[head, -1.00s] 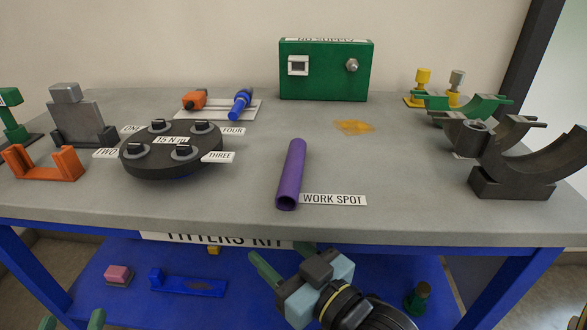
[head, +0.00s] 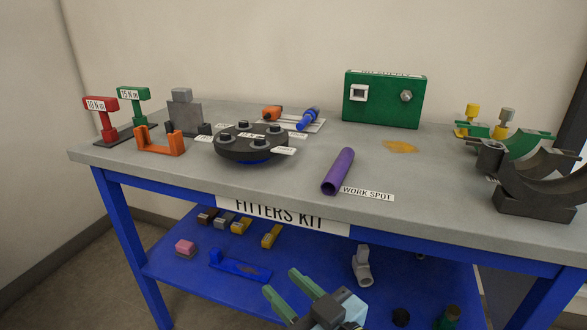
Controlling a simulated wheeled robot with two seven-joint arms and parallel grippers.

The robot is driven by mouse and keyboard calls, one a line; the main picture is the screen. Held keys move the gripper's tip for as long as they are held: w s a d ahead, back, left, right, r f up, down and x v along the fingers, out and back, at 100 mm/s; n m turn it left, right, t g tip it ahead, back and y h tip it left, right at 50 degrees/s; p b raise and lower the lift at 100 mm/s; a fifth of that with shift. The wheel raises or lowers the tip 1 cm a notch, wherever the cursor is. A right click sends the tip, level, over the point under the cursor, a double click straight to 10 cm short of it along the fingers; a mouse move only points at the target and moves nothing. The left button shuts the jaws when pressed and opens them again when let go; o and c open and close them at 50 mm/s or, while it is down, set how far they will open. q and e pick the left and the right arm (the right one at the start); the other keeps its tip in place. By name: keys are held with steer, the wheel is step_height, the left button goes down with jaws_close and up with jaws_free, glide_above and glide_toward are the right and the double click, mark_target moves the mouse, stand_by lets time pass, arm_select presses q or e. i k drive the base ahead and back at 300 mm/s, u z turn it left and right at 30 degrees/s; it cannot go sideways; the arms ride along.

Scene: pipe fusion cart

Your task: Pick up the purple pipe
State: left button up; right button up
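The purple pipe (head: 338,171) lies on the grey cart top near its front edge, beside the WORK SPOT label (head: 368,194). Its open end faces the front. My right gripper (head: 281,281) is at the bottom of the head view, in front of the cart and below the level of the top. Its two green fingers are apart with nothing between them. It is well away from the pipe. My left gripper is not in view.
Left of the pipe stand a round black fixture (head: 250,151), an orange bracket (head: 160,143) and a grey block (head: 184,113). A green box (head: 384,98) stands behind. Dark curved clamps (head: 535,182) stand at right. The lower blue shelf (head: 190,264) holds several small parts.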

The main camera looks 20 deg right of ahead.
mark_target(329, 186)
steer(key=u, duration=1.25)
steer(key=i, duration=1)
steer(key=z, duration=2.8)
